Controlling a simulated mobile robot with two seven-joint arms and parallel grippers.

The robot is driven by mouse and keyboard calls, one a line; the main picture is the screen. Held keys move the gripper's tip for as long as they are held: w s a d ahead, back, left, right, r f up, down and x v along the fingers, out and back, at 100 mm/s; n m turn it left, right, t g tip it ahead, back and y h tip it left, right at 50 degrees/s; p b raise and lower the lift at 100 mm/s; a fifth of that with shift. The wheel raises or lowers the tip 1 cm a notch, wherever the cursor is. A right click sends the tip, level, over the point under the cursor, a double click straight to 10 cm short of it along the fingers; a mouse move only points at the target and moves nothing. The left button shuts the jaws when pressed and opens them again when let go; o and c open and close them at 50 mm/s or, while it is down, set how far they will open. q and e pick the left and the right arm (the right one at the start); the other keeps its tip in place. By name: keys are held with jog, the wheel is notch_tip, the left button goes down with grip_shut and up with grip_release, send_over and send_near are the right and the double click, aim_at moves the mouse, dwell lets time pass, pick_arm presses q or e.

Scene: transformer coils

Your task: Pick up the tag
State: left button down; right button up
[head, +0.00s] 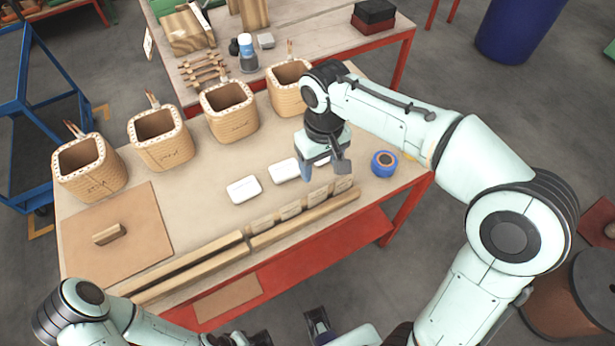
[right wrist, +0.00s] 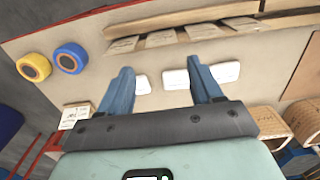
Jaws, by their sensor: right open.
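Several cream tags (head: 290,209) stand in a row along the wooden rails at the table's front edge. They also show along the rail at the top of the right wrist view (right wrist: 160,38). Their writing is too small to read. My right gripper (head: 325,170) is open and empty, pointing down above the table, behind the right end of the tag row. In the right wrist view its blue fingers (right wrist: 160,75) are spread apart, with white blocks beyond them. My left gripper (head: 318,322) seems to show low at the bottom edge, away from the tags; its jaw state is unclear.
White blocks (head: 244,189) lie behind the rails. Several open wound coils (head: 160,138) stand along the table's back. A blue tape roll (head: 384,163) lies at the right, with a yellow roll (right wrist: 71,57) beside it. A brown board (head: 108,250) covers the left end.

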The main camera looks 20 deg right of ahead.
aim_at(318, 194)
jog(key=shift+a+f+b, duration=0.15)
jog(key=shift+f+b, duration=0.8)
jog(key=shift+f, duration=5.55)
jog(key=c, duration=0.7)
